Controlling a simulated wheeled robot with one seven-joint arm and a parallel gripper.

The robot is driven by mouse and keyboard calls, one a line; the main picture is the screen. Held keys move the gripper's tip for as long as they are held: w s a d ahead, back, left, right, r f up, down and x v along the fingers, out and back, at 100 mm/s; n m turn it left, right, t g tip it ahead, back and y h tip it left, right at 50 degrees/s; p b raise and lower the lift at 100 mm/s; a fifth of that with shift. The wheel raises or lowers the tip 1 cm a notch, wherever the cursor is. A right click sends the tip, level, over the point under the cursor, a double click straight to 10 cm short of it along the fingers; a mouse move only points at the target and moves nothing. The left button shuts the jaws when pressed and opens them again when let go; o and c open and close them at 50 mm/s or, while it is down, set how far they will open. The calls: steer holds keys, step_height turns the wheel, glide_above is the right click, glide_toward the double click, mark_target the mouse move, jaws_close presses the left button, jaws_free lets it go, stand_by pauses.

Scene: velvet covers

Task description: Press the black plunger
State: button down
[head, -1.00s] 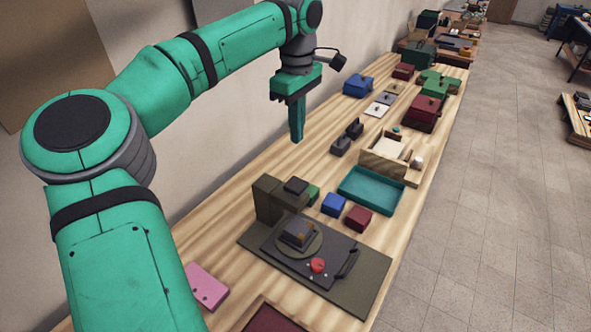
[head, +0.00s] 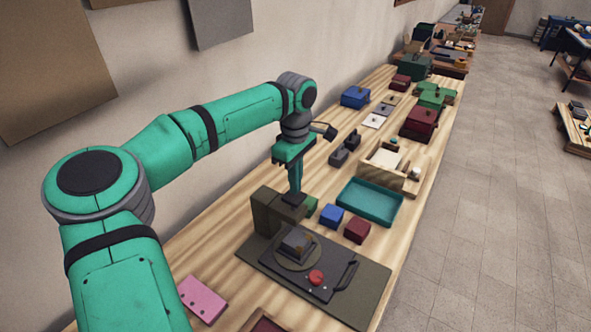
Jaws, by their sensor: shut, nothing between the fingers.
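The black plunger (head: 294,199) is a flat dark block at the top of an olive-brown stand (head: 266,214) on the workbench, at the centre of the head view. My gripper (head: 296,188) points straight down with its green fingers closed together and empty. The fingertips are directly over the plunger, at or very near its top face. I cannot tell whether they touch it, or whether it is pushed down. The fingers hide part of the plunger's back.
In front is a dark plate with a red button (head: 316,277) and a black block on a round disc (head: 297,243). Green, blue (head: 331,215) and dark red (head: 357,229) boxes sit to the right, then a teal tray (head: 366,205). The wall runs behind the bench.

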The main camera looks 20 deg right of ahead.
mark_target(295, 197)
steer(key=shift+f, duration=0.65)
steer(key=shift+w, duration=0.1)
steer(key=shift+f, duration=0.1)
step_height(295, 197, down, 3)
steer(key=shift+f, duration=0.1)
steer(key=shift+a+f, duration=0.15)
steer(key=shift+f, duration=0.05)
steer(key=shift+d+r, duration=0.2)
steer(key=shift+r, duration=0.2)
step_height(295, 197, up, 14)
steer(key=shift+a, duration=0.1)
stand_by(0.3)
